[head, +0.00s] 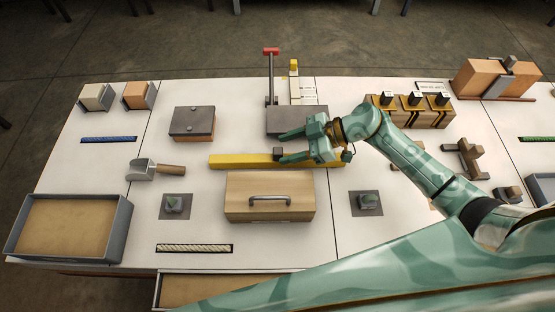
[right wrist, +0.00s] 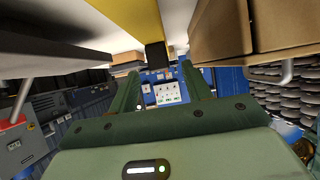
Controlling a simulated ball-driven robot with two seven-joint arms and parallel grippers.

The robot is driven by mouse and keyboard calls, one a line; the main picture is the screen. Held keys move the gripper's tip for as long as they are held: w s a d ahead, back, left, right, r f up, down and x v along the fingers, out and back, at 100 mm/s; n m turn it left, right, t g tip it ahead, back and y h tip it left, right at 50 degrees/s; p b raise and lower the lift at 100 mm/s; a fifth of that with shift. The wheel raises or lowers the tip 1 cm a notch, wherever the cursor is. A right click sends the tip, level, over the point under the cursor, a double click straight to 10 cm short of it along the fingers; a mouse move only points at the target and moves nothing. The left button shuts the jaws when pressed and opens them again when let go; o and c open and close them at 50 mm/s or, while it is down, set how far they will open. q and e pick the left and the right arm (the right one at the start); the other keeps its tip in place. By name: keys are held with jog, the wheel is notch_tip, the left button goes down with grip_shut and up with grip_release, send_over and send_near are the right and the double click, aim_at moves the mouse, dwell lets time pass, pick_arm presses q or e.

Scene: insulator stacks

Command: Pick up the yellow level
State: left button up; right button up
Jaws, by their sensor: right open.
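The yellow level (head: 235,161) is a long yellow bar lying across the middle of the white table, with a small dark block (head: 277,153) on it. My right gripper (head: 282,148) is open, its fingers pointing left over the level near the dark block. In the right wrist view the yellow level (right wrist: 138,18) runs along the top, and the dark block (right wrist: 155,55) shows between the spread fingers. Whether the fingers touch the block I cannot tell. Part of the level's right side is hidden by the gripper. My left gripper is not in view.
A wooden box with a handle (head: 245,195) stands just in front of the level. A grey plate (head: 290,113) lies just behind it, beside a red-topped upright tool (head: 271,75). A grey-topped block (head: 193,121) is at the left. The table between has small clear patches.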

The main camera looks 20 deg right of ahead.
jog(key=shift+x, duration=1)
grip_shut()
jog(key=shift+r, duration=0.1)
jog(key=shift+r, duration=0.1)
